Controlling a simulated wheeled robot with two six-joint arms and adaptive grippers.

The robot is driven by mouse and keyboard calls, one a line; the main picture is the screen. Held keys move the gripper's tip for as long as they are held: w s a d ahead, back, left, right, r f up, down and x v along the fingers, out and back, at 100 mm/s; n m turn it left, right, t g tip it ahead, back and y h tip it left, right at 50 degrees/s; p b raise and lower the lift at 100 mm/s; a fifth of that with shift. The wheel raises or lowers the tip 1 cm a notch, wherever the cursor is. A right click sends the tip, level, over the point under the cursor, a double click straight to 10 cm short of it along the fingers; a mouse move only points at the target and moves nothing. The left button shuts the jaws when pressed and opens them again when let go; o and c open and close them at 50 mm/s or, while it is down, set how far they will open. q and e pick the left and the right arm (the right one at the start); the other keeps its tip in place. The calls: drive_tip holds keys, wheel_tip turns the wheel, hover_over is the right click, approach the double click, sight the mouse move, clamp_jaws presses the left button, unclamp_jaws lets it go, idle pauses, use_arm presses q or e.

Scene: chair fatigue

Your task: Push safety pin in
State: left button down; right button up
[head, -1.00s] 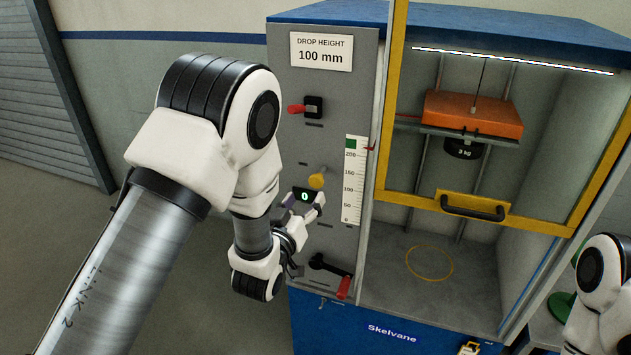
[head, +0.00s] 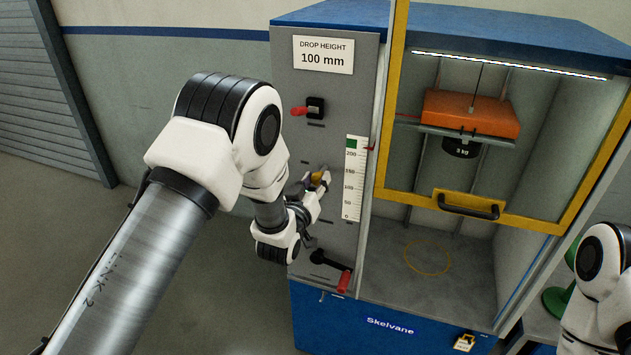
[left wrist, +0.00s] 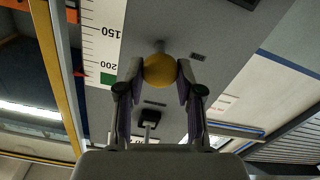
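The safety pin shows as a round yellow knob (head: 317,178) on a short stem out of the grey front panel (head: 330,105). In the left wrist view the knob (left wrist: 160,70) sits between the two fingertips of my left gripper (left wrist: 160,76), one on each side and seemingly touching it. In the head view my left gripper (head: 320,182) is at the panel and partly covers the knob. My right gripper is out of view; only part of that arm shows at the right edge.
A red-handled switch (head: 307,109) sits above the knob and a black crank with a red grip (head: 343,281) below. A height scale (head: 354,180) is just right. The yellow-framed guard (head: 395,120) fronts the chamber with an orange block (head: 470,112) and a 3 kg weight (head: 461,148).

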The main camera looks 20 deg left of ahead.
use_arm(q)
drive_tip(key=w+b, duration=0.1)
drive_tip(key=w, duration=0.1)
drive_tip(key=shift+w+f+b, duration=0.3)
drive_tip(key=shift+b, duration=0.1)
drive_tip(key=shift+w+r, duration=0.1)
drive_tip(key=shift+w, duration=0.25)
drive_tip(key=shift+r, duration=0.25)
drive_tip(key=c, duration=0.9)
unclamp_jaws()
drive_tip(key=shift+o, duration=0.8)
drive_tip(key=shift+w+f, duration=0.1)
drive_tip(key=shift+w, duration=0.1)
drive_tip(key=shift+w+d+f, duration=0.1)
drive_tip(key=shift+w, duration=0.05)
drive_tip(key=shift+s, duration=0.5)
approach(322, 171)
drive_tip(key=shift+s+f, duration=0.15)
drive_tip(key=shift+s, duration=0.35)
drive_tip(key=shift+s+f, duration=0.15)
drive_tip(key=shift+s, duration=0.35)
